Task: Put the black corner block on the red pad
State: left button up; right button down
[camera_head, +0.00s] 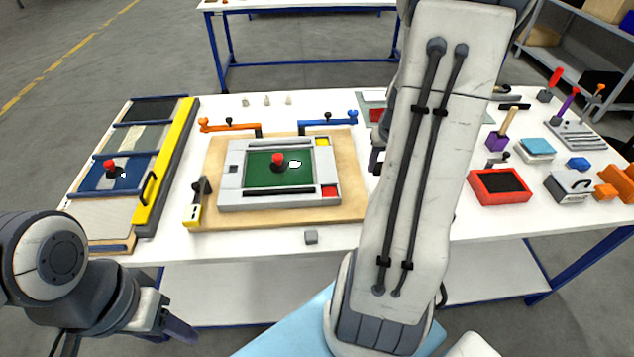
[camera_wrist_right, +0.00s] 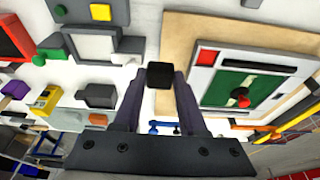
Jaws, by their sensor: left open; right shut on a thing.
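The black corner block (camera_wrist_right: 160,75) is a small dark cube between the fingertips of my right gripper (camera_wrist_right: 160,82), which is shut on it. In the head view my right arm hides the block and most of that gripper. The red pad (camera_head: 329,191) is at the near right corner of a grey frame (camera_head: 228,199) around a green panel. In the right wrist view the red pad (camera_wrist_right: 207,57) lies to the right of the held block and apart from it. My left gripper (camera_head: 172,325) is open and empty at the lower left, off the table's front edge.
The grey frame lies on a wooden board (camera_head: 213,165), with a yellow pad (camera_head: 322,142) at its far right corner. Orange (camera_head: 230,126) and blue (camera_head: 328,121) clamps stand behind. A grey cube (camera_head: 311,237) lies in front. A red box (camera_head: 499,186) stands at right.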

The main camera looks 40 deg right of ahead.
jog(key=w+a+f+p, duration=0.2)
jog(key=w, duration=0.1)
jog(key=w+a+f+p, duration=0.2)
jog(key=w, duration=0.1)
jog(key=w+a+f+p, duration=0.2)
jog(key=w+p, duration=0.1)
jog(key=w, duration=0.1)
jog(key=shift+a+f, duration=0.15)
jog(key=shift+a, duration=0.1)
jog(key=shift+w+f, duration=0.15)
jog(key=shift+f, duration=0.1)
notch_tip(320, 180, down, 4)
jog(key=shift+r+b, duration=0.25)
jog(key=shift+b, duration=0.85)
jog(key=shift+f, duration=0.3)
